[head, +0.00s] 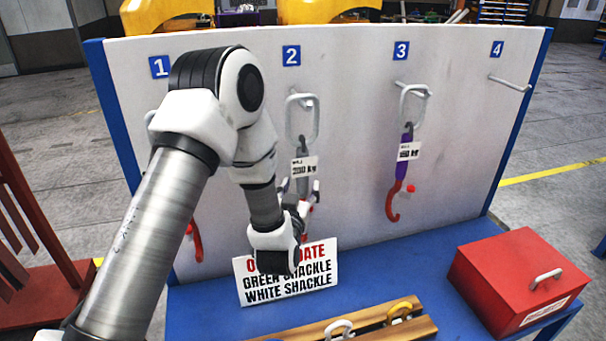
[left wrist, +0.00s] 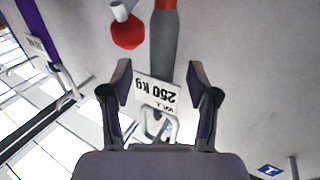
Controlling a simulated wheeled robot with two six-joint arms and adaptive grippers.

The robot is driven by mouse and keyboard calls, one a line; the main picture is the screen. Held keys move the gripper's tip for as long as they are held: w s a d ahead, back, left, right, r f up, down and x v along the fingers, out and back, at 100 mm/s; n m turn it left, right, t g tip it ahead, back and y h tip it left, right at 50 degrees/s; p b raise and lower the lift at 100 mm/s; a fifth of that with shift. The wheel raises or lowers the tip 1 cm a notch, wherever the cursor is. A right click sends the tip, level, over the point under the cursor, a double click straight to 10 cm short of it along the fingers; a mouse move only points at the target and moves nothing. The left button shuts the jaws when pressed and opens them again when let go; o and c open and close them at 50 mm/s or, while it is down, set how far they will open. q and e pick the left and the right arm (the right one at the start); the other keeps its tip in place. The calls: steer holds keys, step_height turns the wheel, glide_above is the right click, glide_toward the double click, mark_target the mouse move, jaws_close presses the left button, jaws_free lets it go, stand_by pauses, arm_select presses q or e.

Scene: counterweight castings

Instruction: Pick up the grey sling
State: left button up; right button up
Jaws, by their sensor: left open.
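The grey sling (head: 303,147) hangs by its pale metal ring (head: 302,117) from the peg under number 2 on the white board. It bears a white weight tag (head: 304,167). My left gripper (head: 302,192) is at its lower part, which the gripper and arm partly hide. In the left wrist view the grey strap (left wrist: 164,45) and its 250 kg tag (left wrist: 155,91) appear between the two spread fingers (left wrist: 159,76), with a gap on both sides. The gripper is open and holds nothing. My right gripper is not in view.
A purple sling (head: 405,147) with a red hook hangs at peg 3. Peg 4 (head: 510,83) is bare. A red hook (head: 195,242) shows below number 1, mostly behind my arm. A lettered placard (head: 285,290), wooden rack (head: 420,327) and red box (head: 515,270) stand on the blue table.

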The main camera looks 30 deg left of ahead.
mark_target(301, 180)
arm_select(q)
steer(key=shift+w+a+r+p, duration=0.5)
steer(key=shift+w+r+p, duration=0.05)
steer(key=shift+w+p, duration=0.15)
steer(key=shift+w+a+f+p, duration=0.15)
steer(key=shift+w+a+f, duration=0.15)
steer(key=shift+w, duration=0.35)
steer(key=shift+w+a+f+p, duration=0.15)
steer(key=shift+w+a+f, duration=0.1)
steer(key=shift+w, duration=0.35)
steer(key=shift+w+f, duration=0.15)
steer(key=shift+w, duration=0.05)
steer(key=shift+s, duration=0.1)
steer(key=c, duration=0.4)
steer(key=shift+s+d+r, duration=0.1)
steer(key=shift+s+r, duration=0.05)
steer(key=shift+r, duration=0.05)
jaws_close()
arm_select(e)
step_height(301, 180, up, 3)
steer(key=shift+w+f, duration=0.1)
arm_select(q)
steer(key=shift+w+r, duration=0.1)
steer(key=shift+w, duration=0.1)
